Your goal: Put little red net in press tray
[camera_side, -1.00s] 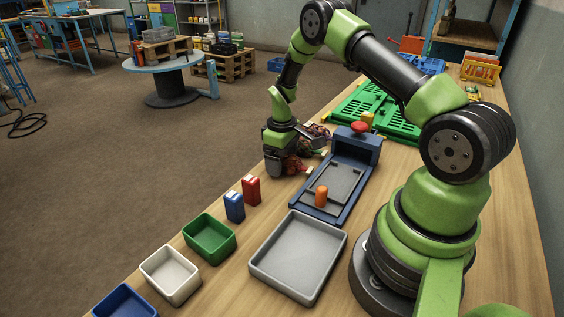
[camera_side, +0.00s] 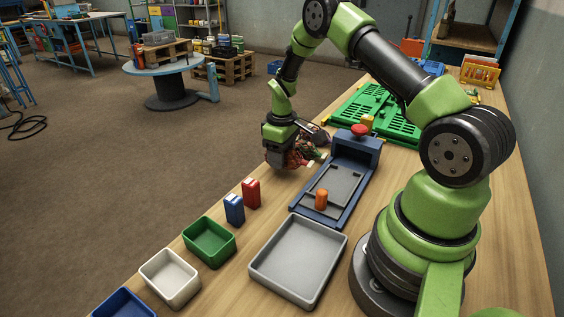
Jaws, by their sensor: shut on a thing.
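The little red net (camera_side: 297,157) is a small, red, bumpy sack at the left side of the press. My gripper (camera_side: 284,160) is shut on it and holds it up near the table's left edge. The gripper's dark body hides part of the net. The press tray (camera_side: 326,206) is the flat grey recess in the blue press (camera_side: 356,150), which has a red knob on top.
A dark reddish thing (camera_side: 319,134), partly hidden, lies behind my gripper. A red block (camera_side: 251,193) and a blue block (camera_side: 234,208) stand left of the press. A grey tray (camera_side: 262,264), green bin (camera_side: 209,258) and white bin (camera_side: 188,290) are nearer. Green crates (camera_side: 390,125) lie behind.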

